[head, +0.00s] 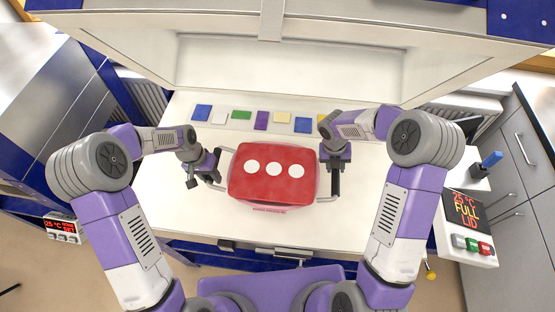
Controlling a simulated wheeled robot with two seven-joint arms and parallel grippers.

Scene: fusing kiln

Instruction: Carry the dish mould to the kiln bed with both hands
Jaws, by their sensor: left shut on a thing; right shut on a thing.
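The dish mould (273,198) is a red block with rounded corners and three white round spots on top. It has a thin handle on its left and right sides. It is over the pale kiln bed (190,228); I cannot tell whether it touches the bed. My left gripper (208,180) is shut on the left handle. My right gripper (335,178) is shut on the right handle. The jaws hide part of each handle.
A strip (218,125) with several coloured glass squares lies behind the mould. The raised kiln lid (290,65) stands at the back. A control box (466,212) reading "25 °C FULL LID" is at the right. Bare bed lies left and right of the mould.

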